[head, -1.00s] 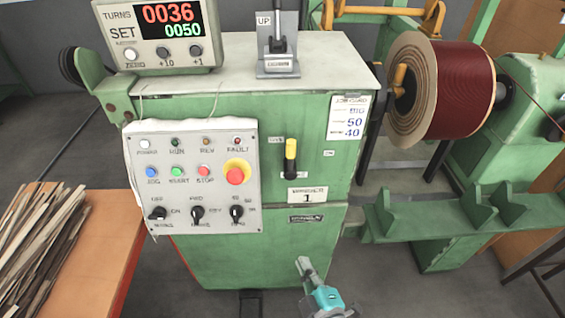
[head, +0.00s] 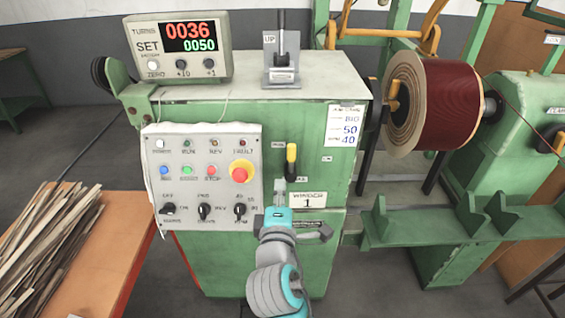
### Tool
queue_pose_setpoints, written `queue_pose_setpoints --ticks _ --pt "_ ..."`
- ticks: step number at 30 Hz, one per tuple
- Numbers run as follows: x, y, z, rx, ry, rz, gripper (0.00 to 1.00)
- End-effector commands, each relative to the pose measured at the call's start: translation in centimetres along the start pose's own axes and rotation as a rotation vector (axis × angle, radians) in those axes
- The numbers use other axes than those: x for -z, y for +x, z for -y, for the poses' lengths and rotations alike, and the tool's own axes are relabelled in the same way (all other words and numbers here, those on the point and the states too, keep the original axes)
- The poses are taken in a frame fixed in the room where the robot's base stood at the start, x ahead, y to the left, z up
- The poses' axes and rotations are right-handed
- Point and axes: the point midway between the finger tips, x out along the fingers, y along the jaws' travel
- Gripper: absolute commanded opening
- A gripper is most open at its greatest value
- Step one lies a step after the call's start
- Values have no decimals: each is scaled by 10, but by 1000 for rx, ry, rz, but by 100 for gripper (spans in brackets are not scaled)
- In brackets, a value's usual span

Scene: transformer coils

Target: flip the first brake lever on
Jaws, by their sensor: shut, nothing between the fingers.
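The brake lever with a yellow handle (head: 291,153) stands on the green front of the winder, right of the control panel, with its yellow end up and its black part below. My gripper (head: 280,185) is shut and empty. In the picture its tip is just below and left of the lever, and I cannot tell whether they touch. The WINDER 1 label (head: 308,200) is just right of my gripper. A second lever with a dark handle (head: 281,45) stands upright in a grey bracket marked UP on top of the winder.
The control panel (head: 188,234) with buttons, knobs and a red stop button (head: 240,172) is close on the left. The counter (head: 180,48) shows 0036 over 0050. A dark red wire coil (head: 450,100) is at right. An orange table (head: 125,240) with strips (head: 45,240) stands at left.

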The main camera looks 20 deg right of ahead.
Motion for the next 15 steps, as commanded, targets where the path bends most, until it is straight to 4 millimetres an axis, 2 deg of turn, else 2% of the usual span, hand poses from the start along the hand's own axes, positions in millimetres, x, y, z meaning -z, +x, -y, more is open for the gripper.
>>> queue_pose_setpoints --ticks 4,15 --pt "3 4 -10 -6 -13 16 0" --pt "2 4 -11 -7 -16 19 0"
